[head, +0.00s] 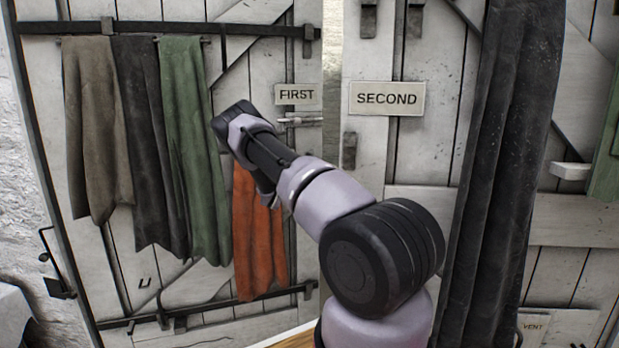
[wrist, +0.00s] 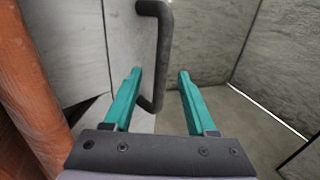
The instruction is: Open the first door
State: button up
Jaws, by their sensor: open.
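The first door (head: 262,75) is the pale plank door on the left in the head view, with a FIRST sign (head: 296,94). A gap shows between its right edge and the SECOND door, so it looks ajar. A small light latch (head: 300,120) sits under the sign. In the wrist view a dark bar handle (wrist: 166,45) stands on the pale door panel (wrist: 130,50). My gripper (wrist: 156,75) is open, its teal fingers on either side of the handle's lower part; I cannot tell whether they touch it. In the head view my arm hides the gripper.
Several cloths hang on the first door; the orange cloth (head: 258,235) is close left of my gripper in the wrist view (wrist: 28,85). The SECOND door (head: 425,150) stands to the right with a dark curtain (head: 500,160). Grey walls and floor (wrist: 240,120) show past the handle.

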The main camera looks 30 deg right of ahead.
jog(key=shift+v, duration=2)
jog(key=s+r+m+g+y, duration=0.4)
jog(key=s+r+m+g, duration=0.4)
jog(key=s+r+m, duration=0.95)
jog(key=s+a+r+m+t+y, duration=0.1)
jog(key=s+a+r+m+y, duration=0.2)
jog(key=s+a, duration=0.6)
jog(key=s+a+r+m+t+y, duration=0.2)
jog(key=s+a+r+m+y, duration=0.2)
jog(key=s+a, duration=0.6)
jog(key=s+a+r+m+t+y, duration=0.2)
jog(key=s+a+r+m+y, duration=0.2)
jog(key=s+a, duration=0.6)
jog(key=s+y, duration=0.2)
jog(key=shift+s+r, duration=0.3)
jog(key=shift+s, duration=0.1)
